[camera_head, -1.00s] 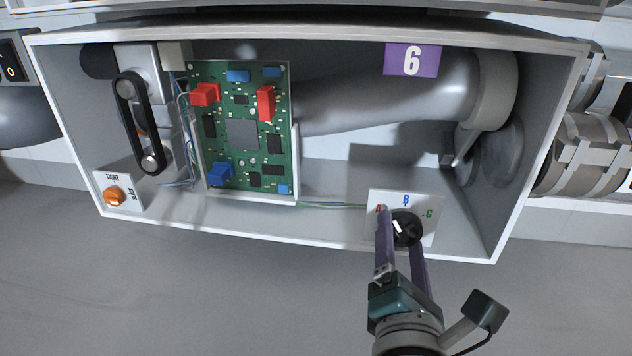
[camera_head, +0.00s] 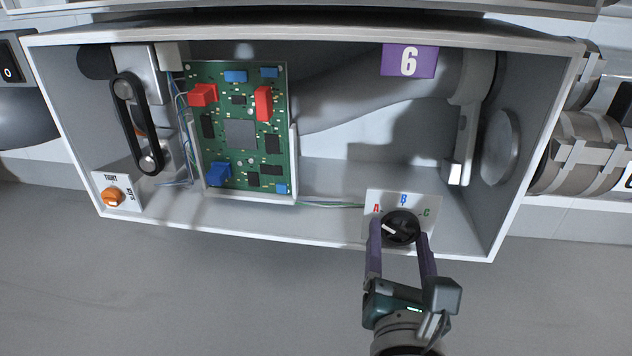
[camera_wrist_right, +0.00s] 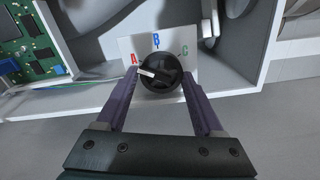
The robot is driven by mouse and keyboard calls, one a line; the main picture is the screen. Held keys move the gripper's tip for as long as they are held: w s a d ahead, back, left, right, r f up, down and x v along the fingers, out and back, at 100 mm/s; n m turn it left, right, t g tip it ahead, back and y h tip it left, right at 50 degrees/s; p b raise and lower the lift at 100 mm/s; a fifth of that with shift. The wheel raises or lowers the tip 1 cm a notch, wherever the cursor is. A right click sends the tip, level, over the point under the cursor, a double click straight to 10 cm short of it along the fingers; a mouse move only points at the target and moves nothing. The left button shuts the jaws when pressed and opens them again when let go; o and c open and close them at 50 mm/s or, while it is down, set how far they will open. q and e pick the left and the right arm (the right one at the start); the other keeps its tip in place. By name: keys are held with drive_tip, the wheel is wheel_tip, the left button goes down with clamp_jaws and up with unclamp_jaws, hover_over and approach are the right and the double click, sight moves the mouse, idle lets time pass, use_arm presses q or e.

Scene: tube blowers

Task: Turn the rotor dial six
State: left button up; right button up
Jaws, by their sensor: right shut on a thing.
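The black rotor dial (camera_head: 407,227) sits on a white plate (camera_head: 433,205) at the lower right of the box marked 6. The plate carries a red A, a blue B and a green C. The dial's white pointer is turned to the left, toward A. My right gripper (camera_head: 400,236) is shut on the dial, one purple finger on each side. The right wrist view shows the same dial (camera_wrist_right: 163,82) between the fingers, its pointer toward A. My left gripper is not in view.
The box (camera_head: 300,226) holds a green circuit board (camera_head: 240,135), a black belt (camera_head: 124,120) and an orange knob (camera_head: 113,197) at left. A grey pipe (camera_head: 400,95) runs along the back, with a round opening (camera_head: 502,147) at right. The floor in front is clear.

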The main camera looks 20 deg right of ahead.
drive_tip(key=o, duration=1.4)
drive_tip(key=shift+c, duration=0.2)
drive_tip(key=shift+s+a, duration=0.15)
drive_tip(key=shift+s, duration=0.05)
drive_tip(key=p+v, duration=0.2)
drive_tip(key=v, duration=0.7)
drive_tip(key=shift+s, duration=0.25)
